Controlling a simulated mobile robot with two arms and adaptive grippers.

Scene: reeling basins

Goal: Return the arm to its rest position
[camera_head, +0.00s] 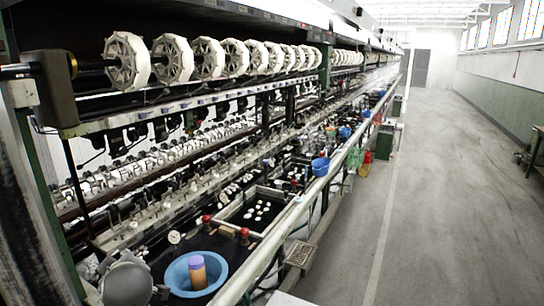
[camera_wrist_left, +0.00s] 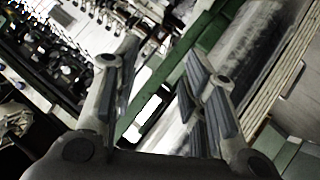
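My left gripper (camera_wrist_left: 160,65) shows in the left wrist view with its fingers spread apart and nothing between them. Behind the fingers are a green beam and parts of the machine, tilted in the picture. In the head view a grey rounded part of my arm shows at the bottom left, and the left gripper's fingers cannot be made out there. My right gripper is in neither view.
The reeling machine (camera_head: 150,180) with white reels (camera_head: 172,58) fills the left. A blue basin (camera_head: 222,270) holds an orange-brown cylinder (camera_head: 197,275). A dark square basin (camera_head: 235,215) holds white cocoons. A pale rail (camera_head: 262,258) edges the machine. The aisle (camera_head: 430,200) is clear.

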